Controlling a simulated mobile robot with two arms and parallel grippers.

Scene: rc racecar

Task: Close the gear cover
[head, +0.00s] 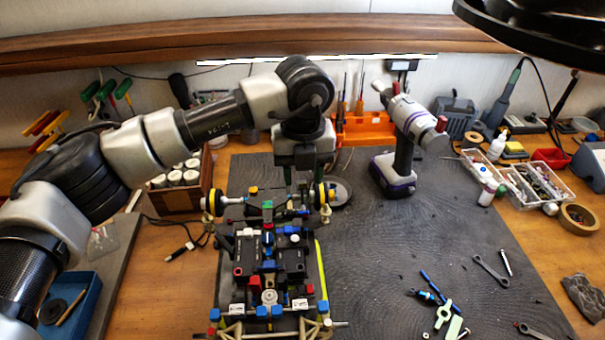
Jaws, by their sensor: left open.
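The RC racecar chassis (268,262) sits on the dark work mat (400,270), with its two yellow-rimmed wheels at the far end. My left arm comes in from the left and arches over the car. My left gripper (303,178) points down just above the far end of the car, between the wheels, and is open. I see nothing held in it. The gear cover cannot be told apart from the small parts under the gripper, which partly hides that area. My right gripper is not in view.
A cordless drill (405,140) stands right of the car. A wrench (490,270) and small loose parts (440,310) lie on the mat's right side. Parts trays (540,185) are at the right. A crate of jars (178,190) stands left. The mat right of the car is mostly clear.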

